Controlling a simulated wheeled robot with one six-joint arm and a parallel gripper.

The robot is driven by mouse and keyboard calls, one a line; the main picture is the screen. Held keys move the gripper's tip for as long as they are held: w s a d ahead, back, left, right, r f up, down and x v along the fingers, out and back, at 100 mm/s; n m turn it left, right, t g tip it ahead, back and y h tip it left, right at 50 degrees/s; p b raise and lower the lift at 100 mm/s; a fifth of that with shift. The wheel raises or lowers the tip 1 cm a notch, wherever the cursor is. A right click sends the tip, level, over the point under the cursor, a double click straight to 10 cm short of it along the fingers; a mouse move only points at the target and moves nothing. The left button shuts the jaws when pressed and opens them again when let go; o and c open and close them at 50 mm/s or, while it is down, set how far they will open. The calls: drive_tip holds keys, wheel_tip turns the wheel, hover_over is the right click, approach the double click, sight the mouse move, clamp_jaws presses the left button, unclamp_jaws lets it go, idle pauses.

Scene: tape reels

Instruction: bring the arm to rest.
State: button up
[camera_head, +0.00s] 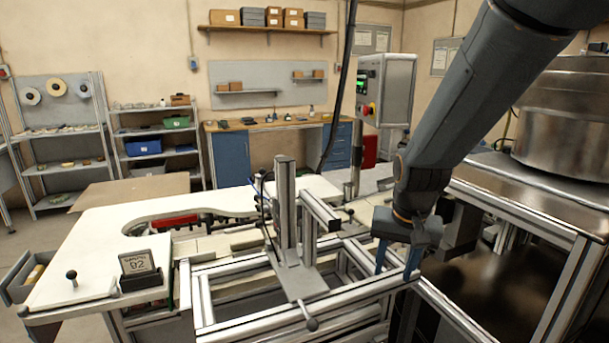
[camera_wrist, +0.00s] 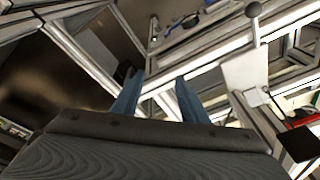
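My gripper (camera_head: 396,262) hangs from my arm at the right of the head view, fingers pointing down, above the aluminium frame (camera_head: 345,297). Its two blue fingers stand apart with nothing between them. In the wrist view my gripper (camera_wrist: 158,92) also shows its two blue fingers spread, with frame rails beyond them. No tape reel is in the gripper.
A metal post with a ball-ended lever (camera_head: 311,323) stands left of my gripper. A white worktop (camera_head: 85,250) carries a sign marked 92 (camera_head: 139,262). A large metal drum (camera_head: 570,130) is at the right. A control box (camera_head: 386,88) stands behind.

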drive_tip(key=s+f+n, duration=0.3)
drive_tip(key=s, duration=0.8)
wheel_tip(320, 180, down, 12)
drive_tip(key=g+b, duration=0.1)
drive_tip(key=b, duration=0.9)
drive_tip(key=shift+w+r+g, duration=0.15)
drive_tip(key=shift+r+g, duration=0.1)
drive_tip(key=shift+g, duration=0.05)
